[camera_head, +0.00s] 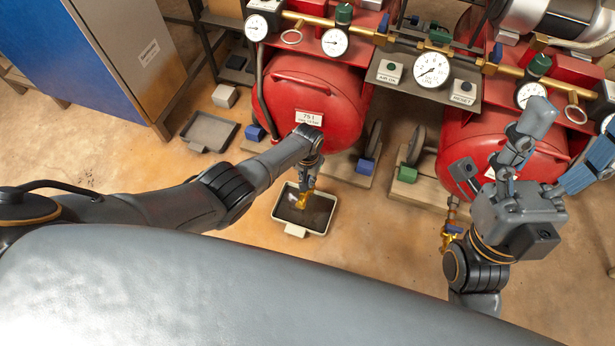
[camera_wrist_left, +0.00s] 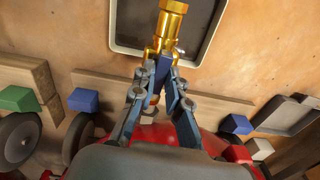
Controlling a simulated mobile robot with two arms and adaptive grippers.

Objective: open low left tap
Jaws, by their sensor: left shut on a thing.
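The low left tap is a brass valve (camera_head: 303,199) below the left red tank, above a tray. In the left wrist view the brass body (camera_wrist_left: 173,25) is at the top centre, with a blue lever (camera_wrist_left: 163,70) pointing toward me. My left gripper (camera_head: 310,174) reaches down to the tap from above. In the wrist view its two fingers (camera_wrist_left: 163,82) close around the blue lever. The fingers hide part of the lever. My right gripper (camera_head: 560,145) is raised in front of the right red tank, fingers apart and empty.
A drip tray (camera_head: 277,207) lies on the floor under the tap. A second brass tap (camera_head: 449,238) hangs under the right red tank (camera_head: 480,140). The left red tank (camera_head: 345,85) is right behind my left gripper. Another tray (camera_head: 209,131) and a blue cabinet (camera_head: 85,50) stand at the left.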

